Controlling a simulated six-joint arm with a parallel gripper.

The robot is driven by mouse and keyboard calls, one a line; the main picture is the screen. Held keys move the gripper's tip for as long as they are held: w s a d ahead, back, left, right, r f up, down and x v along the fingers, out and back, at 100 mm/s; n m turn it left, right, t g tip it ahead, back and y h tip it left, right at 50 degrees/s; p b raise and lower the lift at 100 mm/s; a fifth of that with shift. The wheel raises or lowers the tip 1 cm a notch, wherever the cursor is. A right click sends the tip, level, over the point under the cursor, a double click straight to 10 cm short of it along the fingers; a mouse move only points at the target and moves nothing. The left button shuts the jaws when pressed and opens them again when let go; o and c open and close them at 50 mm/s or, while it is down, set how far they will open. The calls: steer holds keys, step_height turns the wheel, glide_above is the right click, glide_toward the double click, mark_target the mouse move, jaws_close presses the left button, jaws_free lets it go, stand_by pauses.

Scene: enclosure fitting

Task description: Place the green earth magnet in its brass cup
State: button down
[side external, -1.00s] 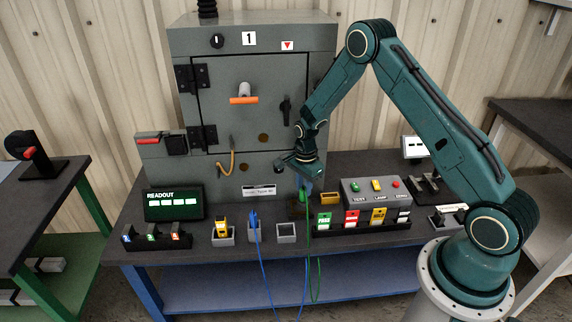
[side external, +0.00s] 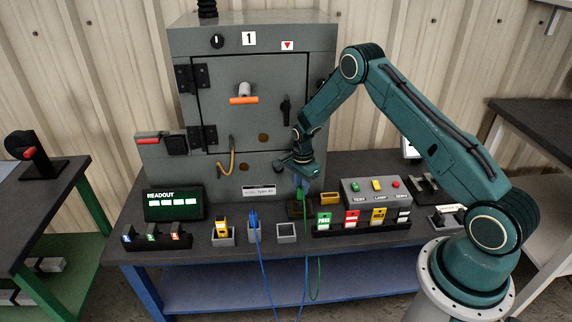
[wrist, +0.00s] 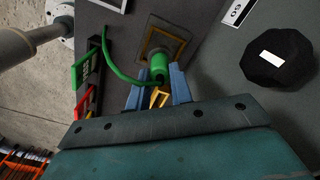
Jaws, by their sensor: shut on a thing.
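The green earth magnet (side external: 300,194) is a small green cylinder with a green cable trailing from it. My gripper (side external: 302,185) is shut on it, with the blue fingers pointing down. In the wrist view the magnet (wrist: 158,66) shows at the fingertips of my gripper (wrist: 157,88). A dark square block with a brass-coloured rim (wrist: 178,42), which I take for the brass cup, lies just beyond the magnet. In the side view this block (side external: 294,210) is directly below the magnet. I cannot tell whether the magnet touches it or is inside it.
A grey cabinet (side external: 215,90) stands close behind. A blue plug (side external: 253,219) in a grey holder and an empty grey holder (side external: 287,236) are to the left. A rack of coloured tags (side external: 350,230) and a button box (side external: 375,190) are to the right.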

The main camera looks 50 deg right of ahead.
step_height(320, 180, down, 2)
steer(key=shift+f, duration=0.1)
steer(key=shift+w+d+f, duration=0.15)
steer(key=shift+f, duration=0.25)
steer(key=shift+f, duration=0.15)
steer(key=c, duration=1.2)
jaws_free()
steer(key=shift+c, duration=0.2)
steer(key=shift+r, duration=0.2)
step_height(320, 180, up, 12)
steer(key=shift+f, duration=0.1)
